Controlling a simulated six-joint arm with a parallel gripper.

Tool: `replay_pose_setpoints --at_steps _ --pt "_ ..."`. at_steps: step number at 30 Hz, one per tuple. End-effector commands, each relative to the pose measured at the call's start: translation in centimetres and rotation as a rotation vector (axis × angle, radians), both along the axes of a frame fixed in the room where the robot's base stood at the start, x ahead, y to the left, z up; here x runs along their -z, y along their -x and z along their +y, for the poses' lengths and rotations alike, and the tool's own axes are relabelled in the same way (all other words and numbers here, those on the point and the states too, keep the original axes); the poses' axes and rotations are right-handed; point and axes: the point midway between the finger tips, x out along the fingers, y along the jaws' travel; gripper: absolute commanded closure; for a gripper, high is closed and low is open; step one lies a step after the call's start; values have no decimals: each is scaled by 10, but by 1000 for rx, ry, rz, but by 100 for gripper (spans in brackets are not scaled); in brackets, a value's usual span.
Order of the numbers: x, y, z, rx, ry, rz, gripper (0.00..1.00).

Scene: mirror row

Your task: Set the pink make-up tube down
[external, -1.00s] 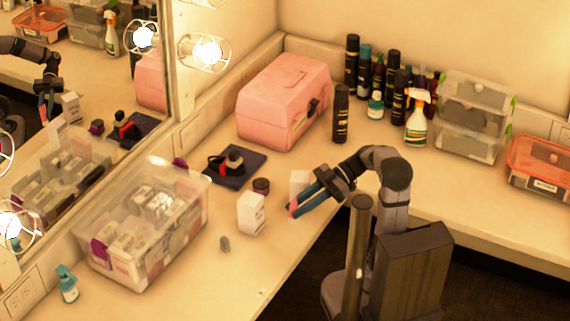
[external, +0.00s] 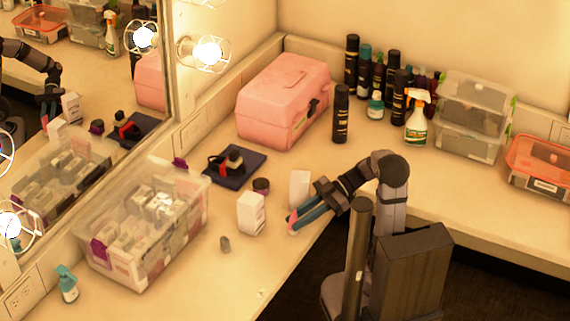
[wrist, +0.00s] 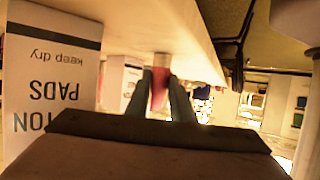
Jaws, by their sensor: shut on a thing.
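The pink make-up tube (external: 292,221) is between the fingertips of my gripper (external: 303,216), low over the counter near its front edge in the external view. In the wrist view the pink tube (wrist: 159,88) shows between the two blue-grey fingers (wrist: 160,98), its paler end against the counter surface. My gripper is shut on it. I cannot tell for certain whether the tube touches the counter.
A white box (external: 299,188) stands right behind my gripper; a cotton pads box (wrist: 52,75) fills the wrist view's left. Another white box (external: 251,214), a dark jar (external: 261,186) and a small grey item (external: 225,244) stand left.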

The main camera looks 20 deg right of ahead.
Motion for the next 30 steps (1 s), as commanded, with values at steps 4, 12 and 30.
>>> replay_pose_setpoints --at_steps 4,12,30 --pt "4 0 0 0 0 0 100" --pt "3 0 0 0 0 0 60" --pt "-17 -10 -39 6 0 -1 60"
